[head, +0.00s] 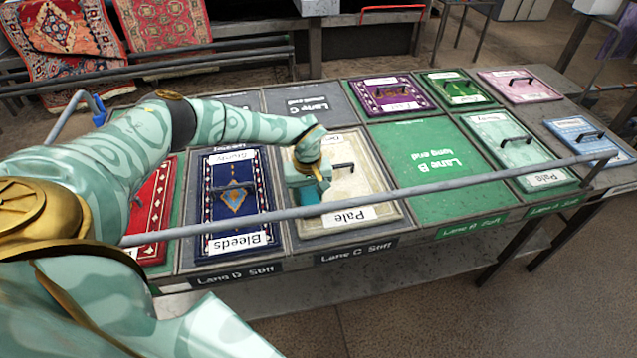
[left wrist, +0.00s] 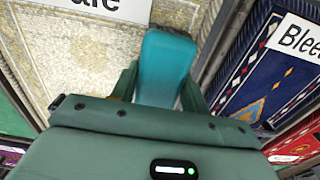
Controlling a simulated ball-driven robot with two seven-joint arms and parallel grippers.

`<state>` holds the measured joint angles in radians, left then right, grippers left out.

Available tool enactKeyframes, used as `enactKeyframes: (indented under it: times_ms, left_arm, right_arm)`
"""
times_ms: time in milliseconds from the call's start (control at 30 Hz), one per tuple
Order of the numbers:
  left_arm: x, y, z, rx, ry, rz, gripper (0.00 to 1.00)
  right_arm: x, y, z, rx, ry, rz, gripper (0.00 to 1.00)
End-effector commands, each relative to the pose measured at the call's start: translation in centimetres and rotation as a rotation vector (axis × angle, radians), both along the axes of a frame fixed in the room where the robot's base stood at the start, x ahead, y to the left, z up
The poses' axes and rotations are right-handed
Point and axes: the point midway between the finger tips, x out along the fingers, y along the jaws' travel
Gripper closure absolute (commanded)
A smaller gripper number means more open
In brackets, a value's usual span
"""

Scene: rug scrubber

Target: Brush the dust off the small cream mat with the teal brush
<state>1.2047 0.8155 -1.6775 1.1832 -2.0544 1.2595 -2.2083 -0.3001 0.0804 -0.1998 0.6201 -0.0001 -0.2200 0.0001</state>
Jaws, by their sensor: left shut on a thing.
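The small cream mat (head: 368,188) lies in the middle of the table, with a black handle and a "Pale" label. In the left wrist view the mat (left wrist: 85,55) has a mottled, speckled surface; I cannot tell dust from pattern. My left gripper (head: 313,182) is over the mat's left part, shut on the teal brush (left wrist: 165,65). The brush (head: 307,195) is partly hidden by the gripper in the head view. Its bristles are hidden, so I cannot tell whether they touch the mat. My right gripper is not in view.
A navy "Bleeds" mat (head: 234,203) lies just left of the cream mat, with a red mat (head: 154,215) beyond. A bare green panel (head: 425,170) is on the right. A grey rail (head: 450,186) crosses the table's front. Several handled mats lie farther right.

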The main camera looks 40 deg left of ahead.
Motion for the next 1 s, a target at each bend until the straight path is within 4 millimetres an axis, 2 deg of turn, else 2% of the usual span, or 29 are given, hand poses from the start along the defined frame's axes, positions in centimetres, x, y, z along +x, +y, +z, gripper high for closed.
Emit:
enactKeyframes:
  times_ms: [133,733,1000]
  left_arm:
    - [0.1,0.0,-0.2,0.000,0.000,0.000,0.84]
    - [4.5,-3.9,-0.5,-0.001,-0.001,-0.003,0.84]
    - [4.7,-4.1,-0.1,-0.001,-0.001,-0.002,0.84]
  right_arm:
    - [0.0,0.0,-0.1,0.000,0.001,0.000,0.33]
    - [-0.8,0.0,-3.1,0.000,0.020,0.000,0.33]
    - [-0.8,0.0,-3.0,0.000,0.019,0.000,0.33]
